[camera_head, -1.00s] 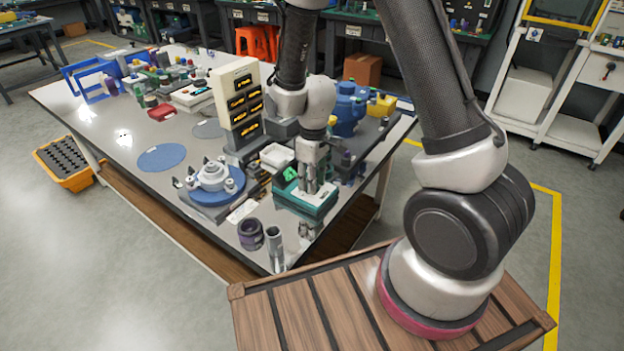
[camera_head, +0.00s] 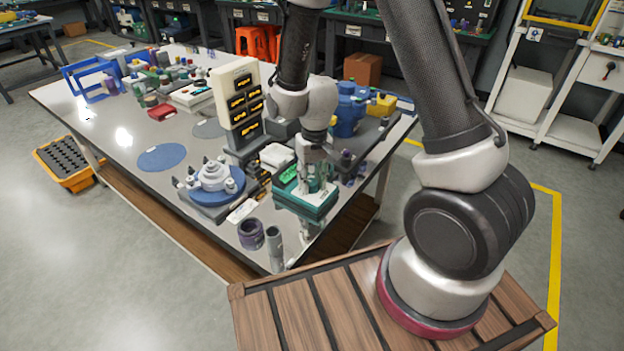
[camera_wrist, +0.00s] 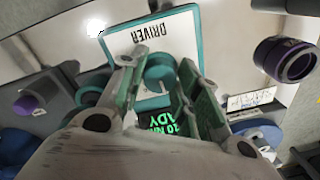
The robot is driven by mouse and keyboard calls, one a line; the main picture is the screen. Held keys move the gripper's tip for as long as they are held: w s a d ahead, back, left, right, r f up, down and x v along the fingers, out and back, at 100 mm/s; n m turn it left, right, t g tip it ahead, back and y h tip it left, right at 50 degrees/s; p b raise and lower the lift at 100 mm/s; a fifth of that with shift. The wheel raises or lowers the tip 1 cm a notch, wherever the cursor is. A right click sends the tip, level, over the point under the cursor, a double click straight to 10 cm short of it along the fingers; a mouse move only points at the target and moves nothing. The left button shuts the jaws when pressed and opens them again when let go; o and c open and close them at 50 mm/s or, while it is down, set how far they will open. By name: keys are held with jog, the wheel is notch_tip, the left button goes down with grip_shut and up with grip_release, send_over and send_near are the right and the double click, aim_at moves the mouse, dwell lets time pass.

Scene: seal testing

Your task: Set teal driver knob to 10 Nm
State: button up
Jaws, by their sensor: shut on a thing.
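The teal driver unit (camera_head: 300,207) sits at the near right edge of the table. It also shows in the wrist view, where its white top plate (camera_wrist: 112,45) reads "DRIVER" upside down. The round teal knob (camera_wrist: 160,70) lies between the fingers of my gripper (camera_wrist: 163,85), which is shut on it. In the head view my gripper (camera_head: 315,180) reaches down onto the unit's top. The unit's small display (camera_wrist: 168,128) shows green text upside down. It reads about "10 NM" with "ADY" visible below; part is hidden by my gripper.
A dark purple ring (camera_head: 250,233) and a grey cylinder (camera_head: 275,245) stand at the table's near corner. A blue round fixture (camera_head: 212,185) is left of the driver. A cream panel with several displays (camera_head: 237,95) stands behind.

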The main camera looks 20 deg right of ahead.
aim_at(314, 181)
jog(key=shift+m, duration=0.3)
jog(key=o, duration=1)
notch_tip(314, 181, up, 12)
jog(key=shift+d, duration=0.3)
